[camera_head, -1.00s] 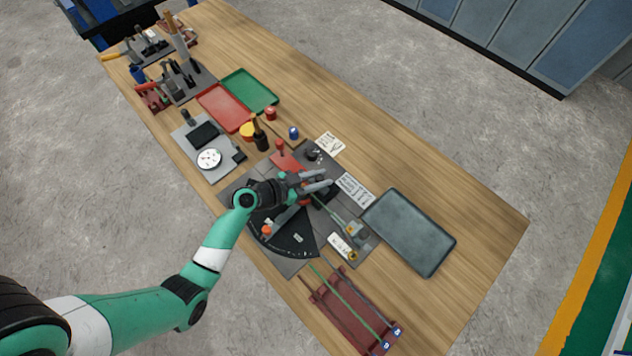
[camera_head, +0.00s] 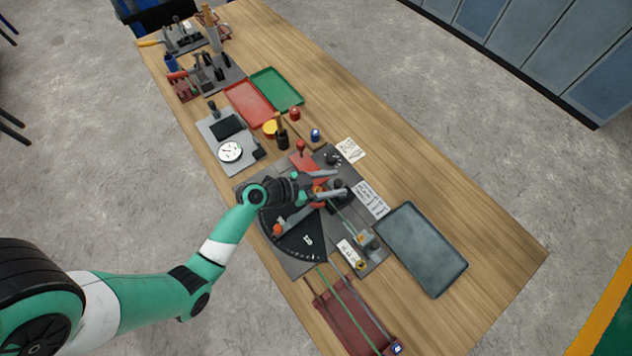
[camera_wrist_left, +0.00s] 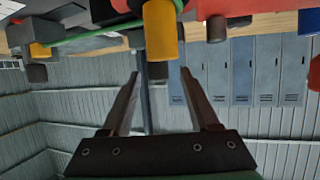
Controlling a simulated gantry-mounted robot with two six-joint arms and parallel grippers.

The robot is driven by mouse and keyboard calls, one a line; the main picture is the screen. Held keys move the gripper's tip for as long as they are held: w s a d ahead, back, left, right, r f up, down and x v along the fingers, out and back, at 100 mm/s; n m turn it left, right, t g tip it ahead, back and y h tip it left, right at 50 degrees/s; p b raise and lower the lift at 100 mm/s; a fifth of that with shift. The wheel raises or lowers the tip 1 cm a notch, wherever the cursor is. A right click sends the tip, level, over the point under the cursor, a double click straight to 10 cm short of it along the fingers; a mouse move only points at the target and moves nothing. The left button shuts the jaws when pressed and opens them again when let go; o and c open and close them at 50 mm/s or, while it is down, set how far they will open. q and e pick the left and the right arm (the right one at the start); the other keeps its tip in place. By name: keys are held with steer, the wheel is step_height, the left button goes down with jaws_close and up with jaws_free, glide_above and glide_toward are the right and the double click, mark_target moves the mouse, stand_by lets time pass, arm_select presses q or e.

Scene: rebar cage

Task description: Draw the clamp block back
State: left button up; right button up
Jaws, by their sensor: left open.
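My left gripper (camera_head: 344,186) is over the bending station's grey plate (camera_head: 298,262), around its red and dark parts. In the left wrist view its two fingers (camera_wrist_left: 165,95) are spread with a gap between them. A yellow cylinder (camera_wrist_left: 161,30) shows beyond the fingertips in that view, near a dark block (camera_wrist_left: 112,10) and a red part (camera_wrist_left: 225,8). I cannot tell which part is the clamp block; the gripper covers much of that spot in the head view. A green rod (camera_head: 340,212) runs from there toward the front right. My right gripper is out of view.
A black angle fan (camera_head: 293,238) lies on the plate. A dark grey tray (camera_head: 420,250) lies to the right, and a red rack (camera_head: 350,318) with rods at the front. Red (camera_head: 250,104) and green (camera_head: 277,90) trays and tools stand farther back.

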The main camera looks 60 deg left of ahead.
arm_select(q)
steer(key=p+v, duration=0.1)
steer(key=v, duration=0.1)
steer(key=p+v, duration=0.1)
steer(key=v, duration=0.2)
steer(key=shift+w+r, duration=0.1)
steer(key=shift+r, duration=0.3)
steer(key=p+v, duration=0.2)
steer(key=p, duration=0.1)
steer(key=f+p+v, duration=0.1)
steer(key=p+v, duration=0.1)
steer(key=p, duration=0.2)
steer(key=shift+s+r, duration=0.1)
steer(key=shift+s, duration=0.2)
steer(key=shift+d, duration=0.1)
